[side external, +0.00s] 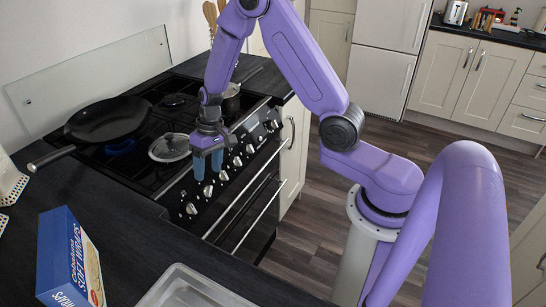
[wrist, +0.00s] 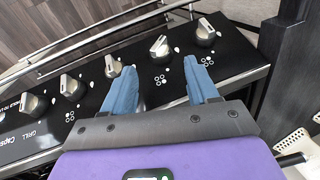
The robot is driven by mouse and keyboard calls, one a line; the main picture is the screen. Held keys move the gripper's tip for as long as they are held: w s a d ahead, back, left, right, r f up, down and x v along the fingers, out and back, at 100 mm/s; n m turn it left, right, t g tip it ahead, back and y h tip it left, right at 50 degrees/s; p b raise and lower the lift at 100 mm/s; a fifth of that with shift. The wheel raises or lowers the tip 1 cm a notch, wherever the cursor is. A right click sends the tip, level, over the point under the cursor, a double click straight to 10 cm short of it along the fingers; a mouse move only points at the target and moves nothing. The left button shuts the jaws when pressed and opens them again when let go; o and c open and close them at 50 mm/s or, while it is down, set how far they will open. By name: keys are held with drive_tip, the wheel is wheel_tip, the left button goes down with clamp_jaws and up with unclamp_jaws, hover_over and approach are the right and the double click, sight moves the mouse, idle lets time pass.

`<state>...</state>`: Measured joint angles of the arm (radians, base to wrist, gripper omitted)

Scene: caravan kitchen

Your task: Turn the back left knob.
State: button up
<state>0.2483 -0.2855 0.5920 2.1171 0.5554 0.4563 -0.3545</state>
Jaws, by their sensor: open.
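The cooker's silver knobs (side external: 190,209) run in a row along its black front panel. In the wrist view, one end knob (wrist: 205,32) lies just beyond one fingertip. A second knob (wrist: 160,47) lies in line with the gap between the fingers, and a third (wrist: 112,67) lies beyond the other fingertip. Burner marks beside the knobs are too small to tell surely which is the back left knob. My gripper (side external: 208,172) hangs with its blue fingers pointing down over the front edge of the cooker. It is open and empty (wrist: 160,66), apart from the knobs.
A black frying pan (side external: 107,119) sits over a blue flame at the back left. A lid (side external: 170,147) and a saucepan (side external: 231,101) are on the hob. Oven rails (side external: 240,215) run below the knobs. A blue box (side external: 70,260) stands on the near worktop.

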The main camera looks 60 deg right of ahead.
drive_tip(key=v, duration=1.1)
drive_tip(key=s+a+r+n+h, duration=0.1)
drive_tip(key=s+n, duration=0.4)
drive_tip(key=s, duration=0.6)
drive_tip(key=s+a+r+n+h, duration=0.1)
drive_tip(key=s+a+r+n, duration=0.2)
drive_tip(key=s, duration=0.8)
drive_tip(key=shift+a+r+n+g, duration=0.15)
drive_tip(key=shift+a+n+g, duration=0.25)
drive_tip(key=shift+a+n, duration=1.1)
drive_tip(key=shift+a, duration=0.2)
